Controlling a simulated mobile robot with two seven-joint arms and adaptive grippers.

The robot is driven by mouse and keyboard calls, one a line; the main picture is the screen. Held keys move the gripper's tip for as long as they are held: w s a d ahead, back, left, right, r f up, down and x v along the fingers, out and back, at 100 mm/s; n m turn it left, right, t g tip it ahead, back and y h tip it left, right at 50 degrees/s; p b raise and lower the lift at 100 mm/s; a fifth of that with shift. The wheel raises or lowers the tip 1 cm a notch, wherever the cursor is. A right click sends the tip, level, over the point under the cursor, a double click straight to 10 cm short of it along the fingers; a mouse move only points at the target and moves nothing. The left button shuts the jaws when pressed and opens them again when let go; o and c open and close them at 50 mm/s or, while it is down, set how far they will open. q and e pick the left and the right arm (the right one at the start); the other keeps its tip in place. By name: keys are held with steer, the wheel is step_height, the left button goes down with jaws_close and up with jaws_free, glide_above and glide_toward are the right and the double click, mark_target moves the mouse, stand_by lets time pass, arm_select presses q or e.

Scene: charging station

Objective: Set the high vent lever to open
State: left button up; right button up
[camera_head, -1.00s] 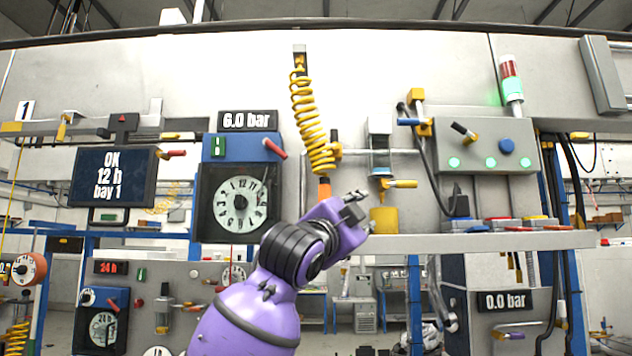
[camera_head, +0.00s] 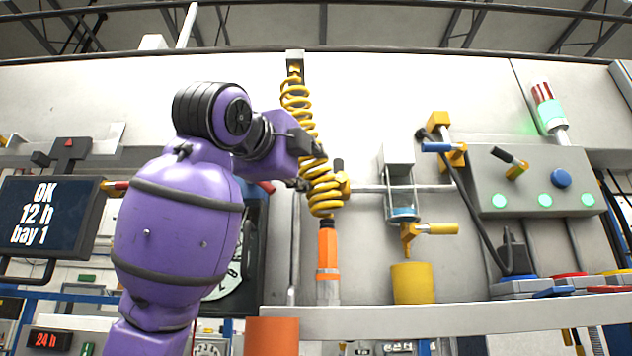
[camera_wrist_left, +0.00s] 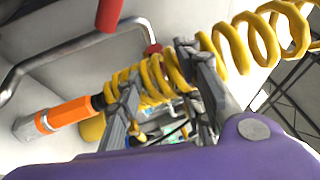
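Several levers show in the head view, and no label tells which is the high vent lever. A black-handled lever on a yellow valve (camera_head: 342,184) is right behind the coiled yellow hose. A blue-handled lever (camera_head: 437,147) is farther right on a pipe. A yellow lever (camera_head: 432,229) is below the sight glass (camera_head: 400,186). My left gripper (camera_head: 308,163) is raised at the coiled hose (camera_head: 296,98), overlapping it. In the left wrist view its fingers (camera_wrist_left: 163,92) are apart, with coils behind or between them; contact is unclear. My right gripper is out of view.
An orange hose fitting (camera_head: 328,250) hangs below the coil. A yellow cup (camera_head: 412,283) stands on the grey shelf (camera_head: 460,319). A grey box with green lights (camera_head: 535,180) is right. A grey bent tube (camera_wrist_left: 62,33) passes near my gripper.

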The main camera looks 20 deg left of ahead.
mark_target(315, 178)
arm_select(q)
steer(key=x, duration=0.6)
steer(key=shift+w+f, duration=0.15)
jaws_close()
